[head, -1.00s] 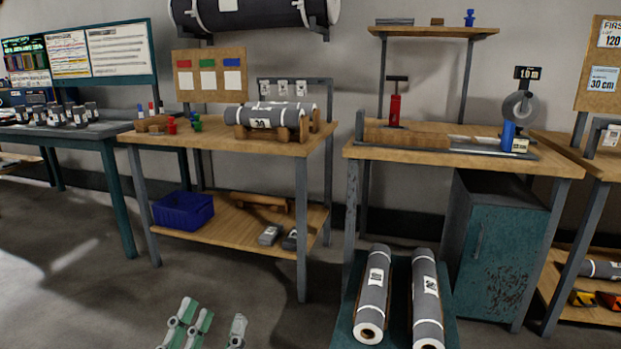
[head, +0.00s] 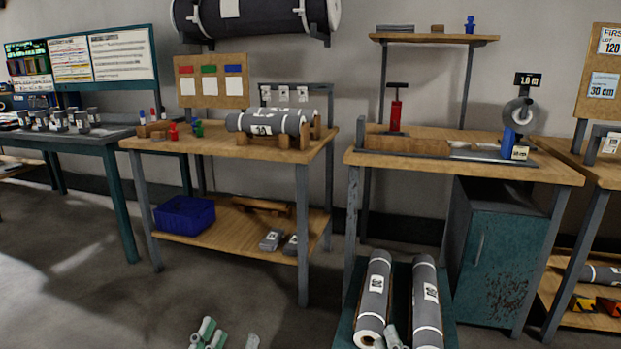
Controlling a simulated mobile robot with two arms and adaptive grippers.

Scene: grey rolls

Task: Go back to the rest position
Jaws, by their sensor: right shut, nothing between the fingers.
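My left gripper (head: 229,336) shows at the bottom edge, over the floor left of the centre. Its pale green and grey fingers stand apart with nothing between them, so it looks open. My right gripper (head: 391,338) just shows at the bottom edge, in front of the near ends of two grey rolls. It is shut and holds nothing. Most of both grippers and both arms is cut off by the frame. The left roll (head: 376,285) and the right roll (head: 426,282) lie side by side on a low teal stand (head: 343,325).
A wooden bench (head: 225,147) with a grey roll on a cradle stands at the left. Another bench (head: 400,160) with a cutting setup stands at the right, above a teal cabinet (head: 500,255). Open floor (head: 100,285) lies at the lower left.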

